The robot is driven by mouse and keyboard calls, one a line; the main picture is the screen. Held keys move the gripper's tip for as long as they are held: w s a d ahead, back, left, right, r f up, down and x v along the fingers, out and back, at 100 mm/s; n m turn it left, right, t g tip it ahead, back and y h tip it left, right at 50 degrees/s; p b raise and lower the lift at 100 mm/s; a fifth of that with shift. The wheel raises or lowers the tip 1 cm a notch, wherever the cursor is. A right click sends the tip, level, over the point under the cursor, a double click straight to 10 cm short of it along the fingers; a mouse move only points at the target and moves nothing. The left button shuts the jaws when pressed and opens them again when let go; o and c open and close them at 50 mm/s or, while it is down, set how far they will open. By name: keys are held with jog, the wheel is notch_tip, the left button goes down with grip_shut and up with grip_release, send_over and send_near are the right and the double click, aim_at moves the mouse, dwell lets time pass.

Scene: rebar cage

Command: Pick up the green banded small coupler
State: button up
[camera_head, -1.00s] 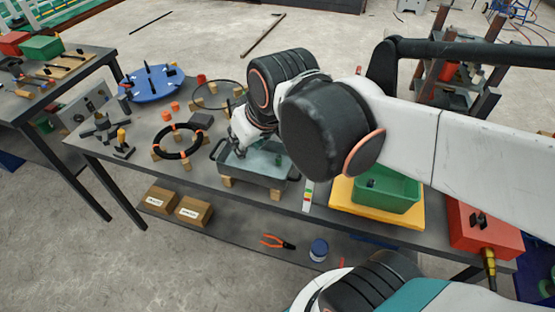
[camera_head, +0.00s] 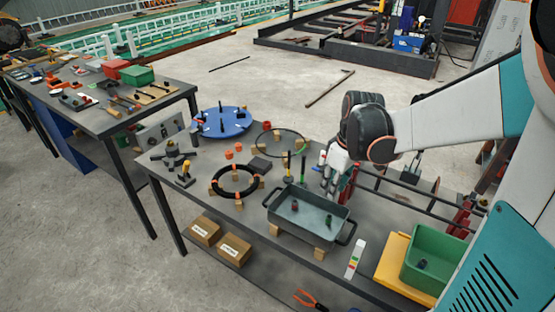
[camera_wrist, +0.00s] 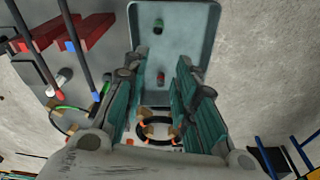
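The grey tray (camera_head: 347,213) stands on blocks on the table and holds two small dark couplers. The one that looks green banded (camera_head: 329,219) lies toward its right; it shows near the top of the wrist view (camera_wrist: 158,26). The red banded one (camera_head: 295,205) is left of it; in the wrist view it (camera_wrist: 160,78) appears between my fingertips, lower down on the tray floor. My gripper (camera_head: 331,188) is behind the tray's far edge in the head view. Its fingers (camera_wrist: 157,70) are apart with nothing held between them.
A green bin (camera_head: 440,250) on a yellow base holds a dark piece. A black ring (camera_head: 217,188) on blocks, thin upright rods (camera_head: 303,168) and a blue round plate (camera_head: 225,122) stand left of and behind the tray. A rebar frame (camera_head: 400,185) is right of my gripper.

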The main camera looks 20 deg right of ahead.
jog(key=d, duration=0.1)
jog(key=b, duration=0.3)
send_over(329, 216)
jog(key=f, duration=0.9)
jog(key=shift+d+f, duration=0.1)
jog(key=shift+d, duration=0.1)
notch_tip(329, 216, down, 4)
jog(key=b, duration=0.3)
jog(key=shift+s+a+f, duration=0.1)
jog(key=shift+a+f, duration=0.05)
jog(key=shift+f, duration=0.55)
jog(key=shift+r, duration=0.1)
jog(key=shift+c, duration=0.5)
grip_shut()
